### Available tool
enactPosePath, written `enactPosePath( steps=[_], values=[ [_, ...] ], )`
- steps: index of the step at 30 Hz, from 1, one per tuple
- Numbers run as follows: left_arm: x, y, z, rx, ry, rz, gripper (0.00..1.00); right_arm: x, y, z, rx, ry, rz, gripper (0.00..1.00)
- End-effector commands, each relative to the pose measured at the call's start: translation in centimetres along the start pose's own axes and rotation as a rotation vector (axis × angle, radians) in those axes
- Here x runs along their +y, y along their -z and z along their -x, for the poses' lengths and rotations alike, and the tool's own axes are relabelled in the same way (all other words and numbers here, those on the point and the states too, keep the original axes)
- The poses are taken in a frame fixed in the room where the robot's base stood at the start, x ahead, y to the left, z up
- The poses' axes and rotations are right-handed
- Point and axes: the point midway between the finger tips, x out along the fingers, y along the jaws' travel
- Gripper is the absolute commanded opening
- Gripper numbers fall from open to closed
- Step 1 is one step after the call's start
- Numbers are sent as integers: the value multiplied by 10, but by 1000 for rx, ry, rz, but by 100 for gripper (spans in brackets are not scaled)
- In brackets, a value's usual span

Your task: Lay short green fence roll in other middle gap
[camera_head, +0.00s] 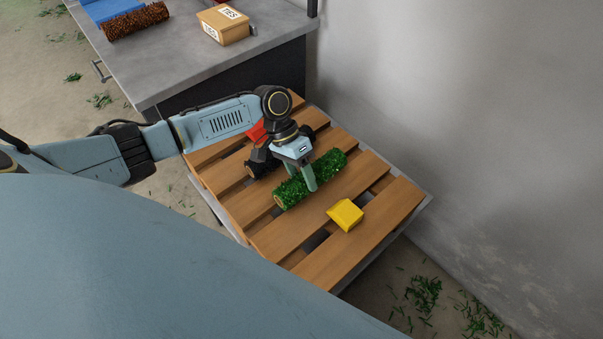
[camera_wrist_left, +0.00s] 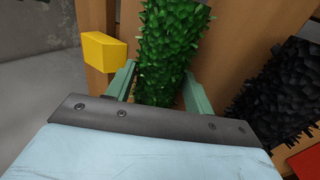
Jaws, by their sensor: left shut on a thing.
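A short green fence roll (camera_head: 329,167) lies along the slats of the wooden pallet (camera_head: 395,205), over or in a gap near the middle. Whether it rests fully in the gap I cannot tell. My left gripper (camera_head: 300,180) is above the roll with its fingers on either side, shut on it. The left wrist view shows the green roll (camera_wrist_left: 172,50) between the two pale green fingers (camera_wrist_left: 160,88). The far finger is mostly hidden in the head view. My right gripper is not in view.
A black roll (camera_wrist_left: 285,95) and a red object (camera_head: 256,131) lie beside the green roll on the pallet. A yellow block (camera_head: 345,215) sits on the nearer slats. A grey bench (camera_head: 160,75) holds a brown roll (camera_head: 136,21) and a TIES box (camera_head: 224,26). A wall borders the right.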

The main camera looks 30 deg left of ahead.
Motion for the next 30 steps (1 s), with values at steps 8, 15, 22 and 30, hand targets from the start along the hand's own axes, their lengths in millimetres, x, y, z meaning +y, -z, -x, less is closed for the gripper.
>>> enactPosePath(
  steps=[8, 15, 22, 30],
  values=[
    [-2, 0, -3, 1, 0, 0, 68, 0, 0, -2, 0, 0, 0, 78],
    [-5, 0, -3, 2, 8, 2, 78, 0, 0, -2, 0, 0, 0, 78],
    [-7, -1, -3, 1, 10, 6, 78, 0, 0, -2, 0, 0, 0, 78],
    [-4, -1, 28, 3, 7, 4, 78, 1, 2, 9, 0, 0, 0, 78]
  ],
)
